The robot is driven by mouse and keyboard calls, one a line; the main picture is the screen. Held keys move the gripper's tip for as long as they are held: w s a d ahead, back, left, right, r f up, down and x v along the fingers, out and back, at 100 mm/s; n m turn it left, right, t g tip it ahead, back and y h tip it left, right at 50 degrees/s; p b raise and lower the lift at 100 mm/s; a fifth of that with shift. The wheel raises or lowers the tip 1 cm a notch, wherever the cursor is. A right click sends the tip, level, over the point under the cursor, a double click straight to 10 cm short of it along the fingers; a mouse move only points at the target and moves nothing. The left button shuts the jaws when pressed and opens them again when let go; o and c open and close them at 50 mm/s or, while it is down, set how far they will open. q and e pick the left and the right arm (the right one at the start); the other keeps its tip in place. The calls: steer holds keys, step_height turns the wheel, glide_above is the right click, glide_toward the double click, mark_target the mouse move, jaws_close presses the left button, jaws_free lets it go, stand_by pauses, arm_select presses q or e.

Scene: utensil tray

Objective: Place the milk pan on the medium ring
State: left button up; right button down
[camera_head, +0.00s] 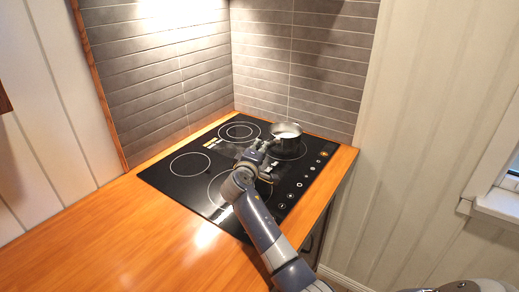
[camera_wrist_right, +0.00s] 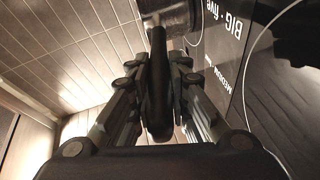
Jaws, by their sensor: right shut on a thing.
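The milk pan (camera_head: 286,138) is a small grey metal pot with a pale inside. It is upright over the back part of the right-hand ring (camera_head: 289,155) on the black cooktop. I cannot tell whether its base touches the glass. My right gripper (camera_head: 264,146) is shut on the pan's dark handle, which runs between the fingers in the right wrist view (camera_wrist_right: 158,85). The pan's dark body (camera_wrist_right: 172,14) shows at the top there. The printed word MEDIUM (camera_wrist_right: 218,78) is partly readable; I cannot tell which ring it names. My left gripper is not in view.
The cooktop (camera_head: 160,180) also has a double ring (camera_head: 239,132) at the back, a ring (camera_head: 190,164) at left and a larger ring partly behind my arm. Touch controls (camera_head: 300,184) line the right side. Grey tiled walls (camera_head: 300,60) stand close behind. The wooden counter (camera_head: 90,235) is clear.

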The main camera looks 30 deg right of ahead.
steer(key=shift+r, duration=0.2)
steer(key=shift+f, duration=0.15)
steer(key=c, duration=1.5)
jaws_free()
steer(key=shift+s+f, duration=0.1)
steer(key=shift+r, duration=0.2)
steer(key=shift+s+a+f, duration=0.1)
steer(key=shift+s+a, duration=0.05)
steer(key=shift+a, duration=0.1)
steer(key=b+v, duration=0.1)
steer(key=v, duration=1)
steer(key=shift+s+a, duration=0.15)
steer(key=shift+s, duration=0.05)
